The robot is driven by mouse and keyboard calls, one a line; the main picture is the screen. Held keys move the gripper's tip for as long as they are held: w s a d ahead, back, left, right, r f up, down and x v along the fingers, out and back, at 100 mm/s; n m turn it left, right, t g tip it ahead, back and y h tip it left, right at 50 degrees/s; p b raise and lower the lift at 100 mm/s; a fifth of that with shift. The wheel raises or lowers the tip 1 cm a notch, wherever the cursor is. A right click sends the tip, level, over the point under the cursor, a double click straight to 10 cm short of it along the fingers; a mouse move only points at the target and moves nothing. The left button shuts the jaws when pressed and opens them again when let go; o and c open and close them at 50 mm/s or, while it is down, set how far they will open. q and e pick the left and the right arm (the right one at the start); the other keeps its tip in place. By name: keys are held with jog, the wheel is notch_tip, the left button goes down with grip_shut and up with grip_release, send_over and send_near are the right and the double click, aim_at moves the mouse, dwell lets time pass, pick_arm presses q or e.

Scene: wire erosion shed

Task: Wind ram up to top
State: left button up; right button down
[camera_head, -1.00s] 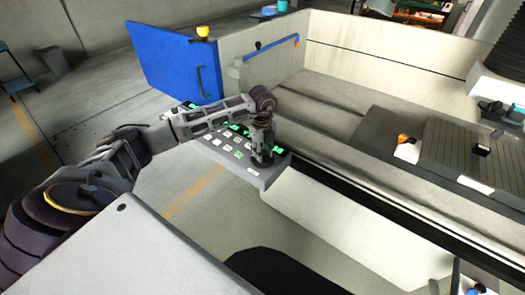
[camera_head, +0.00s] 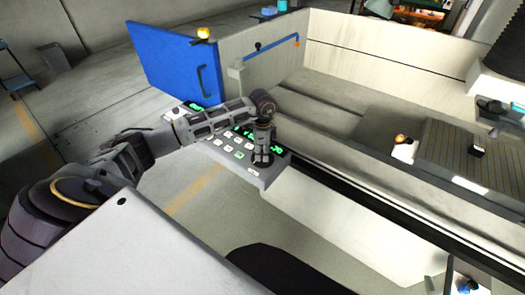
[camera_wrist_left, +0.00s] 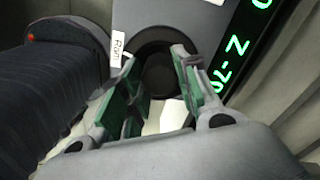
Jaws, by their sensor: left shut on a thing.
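A grey control panel (camera_head: 225,155) with rows of small keys and green digits stands at the corner of the white machine tank. My left gripper (camera_head: 263,157) points down at the panel's near right end. In the left wrist view, my left gripper (camera_wrist_left: 156,62) has its green-padded fingers on either side of a round dark knob (camera_wrist_left: 158,76), shut on it. A white label (camera_wrist_left: 116,47), seemingly reading "Ram", is beside the knob. A green readout (camera_wrist_left: 232,55) shows a Z and a negative number, partly cut off. My right gripper is out of view.
The tank wall (camera_head: 385,65) and a slatted worktable (camera_head: 460,150) lie to the right. Small items sit on the worktable. Open floor lies to the left.

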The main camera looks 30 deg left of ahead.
aim_at(262, 153)
pick_arm(q)
jog(key=shift+w+r+n+p, duration=0.1)
jog(key=shift+n+p, duration=0.35)
jog(key=shift+n, duration=0.95)
jog(key=o, duration=1)
jog(key=shift+r, duration=5.95)
jog(key=shift+d, duration=0.1)
